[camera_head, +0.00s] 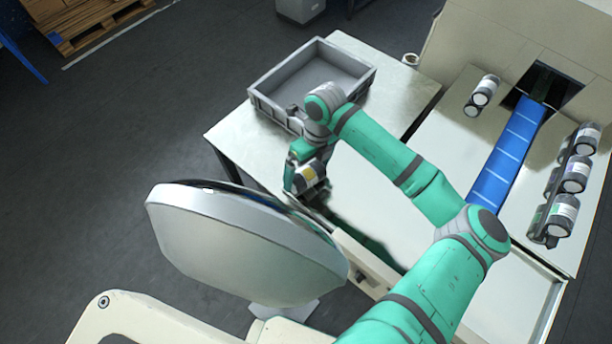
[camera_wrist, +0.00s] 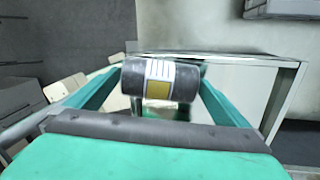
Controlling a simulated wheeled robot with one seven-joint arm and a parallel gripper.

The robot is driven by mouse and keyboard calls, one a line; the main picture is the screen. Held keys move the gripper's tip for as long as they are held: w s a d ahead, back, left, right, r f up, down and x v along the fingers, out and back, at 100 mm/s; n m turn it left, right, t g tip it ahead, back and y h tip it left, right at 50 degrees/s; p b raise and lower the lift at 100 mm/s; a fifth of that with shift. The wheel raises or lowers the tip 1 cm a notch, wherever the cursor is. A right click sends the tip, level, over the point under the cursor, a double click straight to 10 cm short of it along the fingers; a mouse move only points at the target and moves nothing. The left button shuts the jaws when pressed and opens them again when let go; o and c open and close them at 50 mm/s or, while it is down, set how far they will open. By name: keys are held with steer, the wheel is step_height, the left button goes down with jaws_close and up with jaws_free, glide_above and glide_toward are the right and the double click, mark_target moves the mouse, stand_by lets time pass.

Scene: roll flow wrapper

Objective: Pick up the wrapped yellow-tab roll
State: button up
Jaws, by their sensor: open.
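The yellow-tab roll (camera_head: 307,178) is a dark cylinder with a white label and a yellow patch. In the wrist view the roll (camera_wrist: 160,80) lies crosswise between the fingertips of my gripper (camera_wrist: 163,84). The green fingers stand at its two ends, and I cannot tell whether they touch it. My gripper (camera_head: 309,184) is open, over the near left part of the metal table (camera_head: 245,131). What lies directly under the roll is hidden.
An open grey tray (camera_head: 310,73) stands on the table behind my gripper. A cream machine (camera_head: 477,35) with a blue conveyor (camera_head: 505,155) is at right. Several dark rolls with white labels sit beside the conveyor, two on its left (camera_head: 482,92) and others on its right (camera_head: 563,214).

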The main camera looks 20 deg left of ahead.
steer(key=c, duration=1.2)
steer(key=shift+r, duration=0.15)
